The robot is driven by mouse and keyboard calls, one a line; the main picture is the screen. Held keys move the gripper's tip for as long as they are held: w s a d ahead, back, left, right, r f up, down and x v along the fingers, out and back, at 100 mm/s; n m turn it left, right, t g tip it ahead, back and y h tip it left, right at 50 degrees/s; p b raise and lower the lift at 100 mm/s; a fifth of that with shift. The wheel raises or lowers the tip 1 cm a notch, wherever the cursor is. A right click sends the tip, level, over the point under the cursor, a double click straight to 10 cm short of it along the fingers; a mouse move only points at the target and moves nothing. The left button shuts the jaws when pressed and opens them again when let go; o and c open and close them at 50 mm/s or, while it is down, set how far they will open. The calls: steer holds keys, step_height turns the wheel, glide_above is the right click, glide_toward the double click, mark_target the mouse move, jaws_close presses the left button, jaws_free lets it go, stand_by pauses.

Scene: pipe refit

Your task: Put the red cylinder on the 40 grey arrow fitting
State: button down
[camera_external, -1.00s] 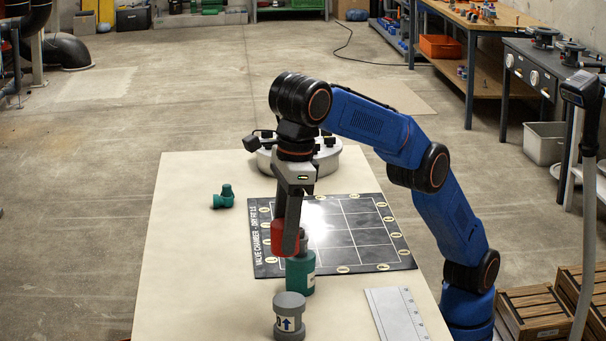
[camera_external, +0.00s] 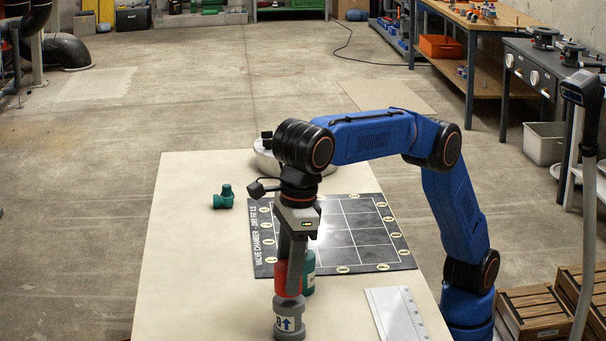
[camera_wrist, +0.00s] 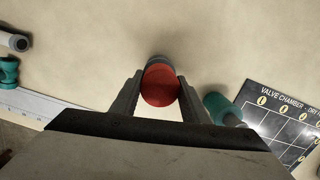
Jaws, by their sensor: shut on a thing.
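My gripper (camera_external: 291,280) points down and is shut on the red cylinder (camera_external: 283,279). The cylinder is upright between the fingers, directly over the grey arrow fitting (camera_external: 289,325) near the table's front. The fitting stands upright with a white label and a blue up arrow; the number on it is only partly readable. The cylinder's bottom is at the fitting's top edge; I cannot tell if they touch. In the wrist view the red cylinder (camera_wrist: 160,88) sits between both fingers and hides most of what is below it.
A teal cylinder fitting (camera_external: 309,279) stands close behind and right of my gripper, also in the wrist view (camera_wrist: 219,106). The black grid board (camera_external: 360,238) lies behind it. A ruler plate (camera_external: 397,318) lies to the right. A teal elbow (camera_external: 224,199) is at left; the left table area is clear.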

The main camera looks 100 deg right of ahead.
steer(key=shift+f, duration=0.75)
steer(key=shift+f, duration=0.1)
steer(key=c, duration=1)
jaws_free()
steer(key=r, duration=0.7)
steer(key=s+r, duration=0.1)
steer(key=r, duration=0.3)
steer(key=shift+d, duration=0.1)
steer(key=shift+s+r, duration=0.2)
steer(key=shift+r, duration=0.3)
